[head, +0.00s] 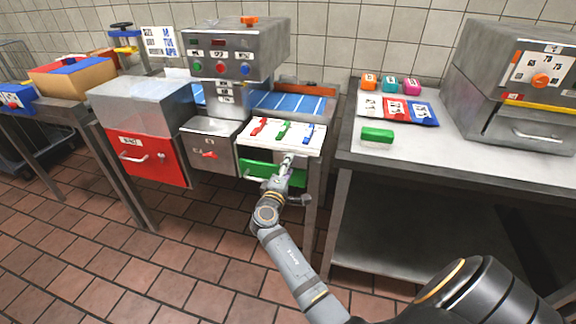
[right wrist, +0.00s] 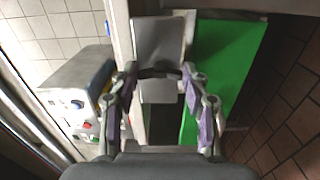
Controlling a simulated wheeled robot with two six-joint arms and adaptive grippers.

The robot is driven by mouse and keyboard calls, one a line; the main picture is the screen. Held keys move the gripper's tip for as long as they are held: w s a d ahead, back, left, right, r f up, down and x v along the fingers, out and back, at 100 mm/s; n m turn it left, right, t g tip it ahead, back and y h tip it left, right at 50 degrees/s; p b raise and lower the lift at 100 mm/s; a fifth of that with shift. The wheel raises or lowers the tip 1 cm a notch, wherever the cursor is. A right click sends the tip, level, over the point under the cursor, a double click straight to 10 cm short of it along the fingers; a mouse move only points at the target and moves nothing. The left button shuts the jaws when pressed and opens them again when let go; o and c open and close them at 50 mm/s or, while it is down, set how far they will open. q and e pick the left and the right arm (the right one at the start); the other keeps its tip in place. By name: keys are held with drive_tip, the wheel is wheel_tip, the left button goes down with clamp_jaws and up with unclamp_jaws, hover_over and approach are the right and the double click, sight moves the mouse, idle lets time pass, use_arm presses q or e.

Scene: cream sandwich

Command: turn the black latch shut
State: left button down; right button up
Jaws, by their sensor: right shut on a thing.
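My right gripper (head: 286,163) reaches the front of the white-topped unit (head: 306,139), at its green drawer (head: 260,171). In the right wrist view, the fingers of my right gripper (right wrist: 160,75) are closed from both sides on a thin dark bar, the black latch (right wrist: 160,71). The latch lies across a grey plate (right wrist: 158,38), beside the green panel (right wrist: 225,65). In the head view the gripper hides the latch, and I cannot tell its exact angle. My left gripper is not in view.
A red drawer (head: 150,157) and a grey box with a red handle (head: 211,146) are to the left. A steel table (head: 450,165) with a green block (head: 377,135) is to the right.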

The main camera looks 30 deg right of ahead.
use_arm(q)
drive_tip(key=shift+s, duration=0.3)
use_arm(e)
drive_tip(key=o, duration=1.2)
drive_tip(key=shift+w+a+n, duration=0.1)
drive_tip(key=shift+n, duration=0.2)
drive_tip(key=shift+c, duration=0.2)
